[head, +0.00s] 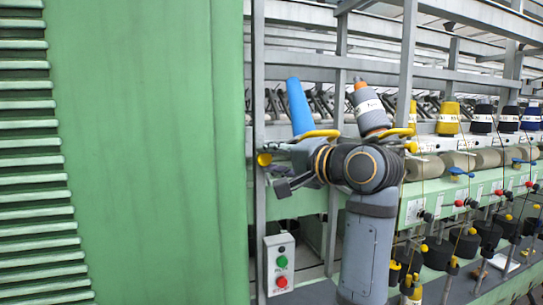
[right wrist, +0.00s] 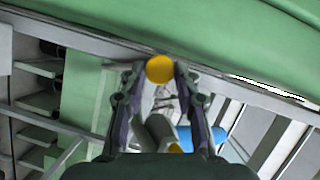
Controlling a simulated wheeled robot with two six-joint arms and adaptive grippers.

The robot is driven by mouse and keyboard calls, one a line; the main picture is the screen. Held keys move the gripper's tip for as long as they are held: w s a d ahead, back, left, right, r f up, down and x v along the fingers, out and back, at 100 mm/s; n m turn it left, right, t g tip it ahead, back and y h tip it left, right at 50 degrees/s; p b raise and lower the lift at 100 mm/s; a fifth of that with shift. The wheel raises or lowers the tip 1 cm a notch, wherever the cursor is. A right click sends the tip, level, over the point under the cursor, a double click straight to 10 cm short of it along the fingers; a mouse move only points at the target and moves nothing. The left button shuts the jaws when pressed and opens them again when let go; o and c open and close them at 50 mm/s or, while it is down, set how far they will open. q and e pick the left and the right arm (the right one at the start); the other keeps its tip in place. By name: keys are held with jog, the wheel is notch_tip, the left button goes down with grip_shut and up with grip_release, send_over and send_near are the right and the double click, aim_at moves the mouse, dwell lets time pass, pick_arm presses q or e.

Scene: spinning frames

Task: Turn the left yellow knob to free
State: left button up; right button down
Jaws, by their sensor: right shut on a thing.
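The left yellow knob (head: 264,159) is a small round knob at the right edge of the green cabinet in the head view. My right gripper (head: 272,160) reaches it from the right. In the right wrist view the round yellow face of the knob (right wrist: 160,69) sits between the two fingertips of my right gripper (right wrist: 159,75). The fingers are shut on its sides. My right wrist and forearm hide part of the machine behind them. A second yellow knob (head: 412,147) shows to the right of my wrist. My left gripper is not in view.
The large green cabinet (head: 150,150) fills the left side. A control box (head: 280,264) with green and red buttons is below the knob. A blue bobbin (head: 300,106) and a grey bobbin (head: 369,108) stand above my arm. Several yarn cones line the right.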

jog(key=shift+f+m+t+y+p, duration=0.15)
jog(key=shift+m+t+y+p, duration=0.3)
jog(key=shift+m, duration=0.95)
jog(key=c, duration=1)
grip_release()
jog(key=v, duration=1.2)
jog(key=shift+f, duration=0.1)
